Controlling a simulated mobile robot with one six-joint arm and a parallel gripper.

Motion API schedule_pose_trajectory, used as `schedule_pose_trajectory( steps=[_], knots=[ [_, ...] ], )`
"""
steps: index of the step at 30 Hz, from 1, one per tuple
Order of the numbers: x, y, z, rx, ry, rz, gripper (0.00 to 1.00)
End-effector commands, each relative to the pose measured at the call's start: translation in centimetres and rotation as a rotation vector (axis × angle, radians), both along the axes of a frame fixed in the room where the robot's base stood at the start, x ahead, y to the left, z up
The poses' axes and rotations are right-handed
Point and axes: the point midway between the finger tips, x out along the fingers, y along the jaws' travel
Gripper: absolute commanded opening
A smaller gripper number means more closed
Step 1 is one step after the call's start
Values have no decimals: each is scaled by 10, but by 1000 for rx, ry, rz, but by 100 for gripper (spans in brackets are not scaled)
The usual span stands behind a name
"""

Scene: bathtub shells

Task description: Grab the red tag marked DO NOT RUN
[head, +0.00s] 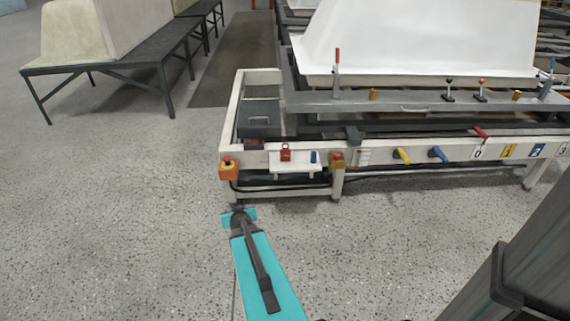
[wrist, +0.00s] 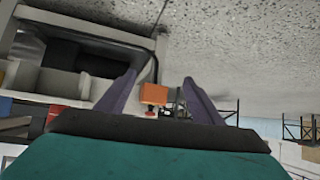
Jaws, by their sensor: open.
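A small red piece (head: 285,153), shaped like a padlock or tag, stands on a small white shelf (head: 297,171) on the front of the machine frame. No wording on it is legible, so I cannot confirm that it is the DO NOT RUN tag. A red patch (wrist: 55,112) at the left of the wrist view may be the same piece. My gripper (head: 238,214) is in front of and below the shelf, to the left of the red piece and apart from it. In the wrist view its two fingers (wrist: 159,77) are spread with nothing held between them.
An orange box with a red button (head: 228,170) sits on the frame's left corner, and shows between my fingers in the wrist view (wrist: 154,94). A blue cylinder (head: 313,157) stands right of the red piece. Coloured handles (head: 402,155) line the rail. Floor in front is clear.

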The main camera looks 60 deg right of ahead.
Motion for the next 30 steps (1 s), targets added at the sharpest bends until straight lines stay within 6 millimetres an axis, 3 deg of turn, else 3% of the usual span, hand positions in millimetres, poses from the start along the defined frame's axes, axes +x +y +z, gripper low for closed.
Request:
schedule_pose_trajectory(
  steps=[1, 6, 15, 21, 30],
  knots=[
    [-3, -21, -3, -29, -36, -24, 61],
    [-17, -83, 19, -135, -155, -87, 61],
    [-65, -177, 65, -339, -338, -192, 61],
    [-94, -211, 90, -435, -412, -232, 61],
    [-103, -219, 101, -465, -434, -240, 61]
  ],
)
